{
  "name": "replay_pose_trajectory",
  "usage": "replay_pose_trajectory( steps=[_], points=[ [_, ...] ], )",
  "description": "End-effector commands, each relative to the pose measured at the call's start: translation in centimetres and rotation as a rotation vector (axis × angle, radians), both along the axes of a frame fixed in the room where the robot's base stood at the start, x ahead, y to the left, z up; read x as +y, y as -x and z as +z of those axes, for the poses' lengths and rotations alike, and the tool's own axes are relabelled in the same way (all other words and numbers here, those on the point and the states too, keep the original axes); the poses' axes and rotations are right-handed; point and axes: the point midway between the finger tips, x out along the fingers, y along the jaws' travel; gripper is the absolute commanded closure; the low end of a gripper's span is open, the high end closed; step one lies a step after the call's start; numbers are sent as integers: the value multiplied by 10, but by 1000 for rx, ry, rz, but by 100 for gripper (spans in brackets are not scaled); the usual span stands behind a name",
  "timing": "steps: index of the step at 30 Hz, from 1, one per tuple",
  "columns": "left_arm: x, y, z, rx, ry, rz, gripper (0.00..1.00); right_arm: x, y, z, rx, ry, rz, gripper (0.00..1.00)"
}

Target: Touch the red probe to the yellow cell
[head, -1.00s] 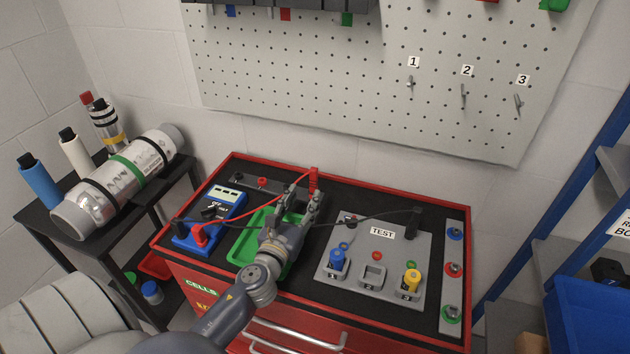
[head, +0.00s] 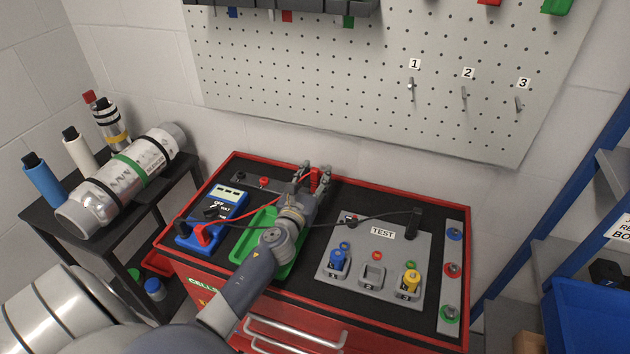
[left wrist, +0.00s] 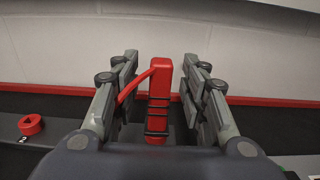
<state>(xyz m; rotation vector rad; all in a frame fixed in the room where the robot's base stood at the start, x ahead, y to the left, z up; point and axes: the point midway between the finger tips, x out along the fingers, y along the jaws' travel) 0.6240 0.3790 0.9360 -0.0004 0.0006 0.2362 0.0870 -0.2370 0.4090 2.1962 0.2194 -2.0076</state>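The red probe (head: 315,178) stands upright at the back of the cart top, with a red lead to the blue meter (head: 212,216). My left gripper (head: 319,172) is open around it. In the left wrist view the probe (left wrist: 160,92) stands between the spread fingers of my left gripper (left wrist: 160,78), with a gap on each side. The yellow cell (head: 411,281) sits in the right-hand socket of the grey TEST board (head: 388,251), well to the right and front of the gripper. My right gripper is not in view.
A blue cell (head: 337,260) sits in the left socket; the middle socket (head: 373,274) looks empty. A black probe (head: 413,222) stands at the board's back right, its lead crossing above the cart. A green tray (head: 246,243) lies under my left arm.

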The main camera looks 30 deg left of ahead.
Motion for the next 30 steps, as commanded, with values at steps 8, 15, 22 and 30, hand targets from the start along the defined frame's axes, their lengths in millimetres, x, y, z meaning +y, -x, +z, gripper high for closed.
replay_pose_trajectory(
  steps=[8,15,22,30],
  points=[
    [0,0,0,-1,0,0,100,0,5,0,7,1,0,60],
    [0,0,0,-1,0,0,100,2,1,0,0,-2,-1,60],
    [0,0,6,-1,-2,-1,100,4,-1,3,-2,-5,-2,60],
    [0,0,37,-4,-6,-3,100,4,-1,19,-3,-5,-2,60]
  ],
)
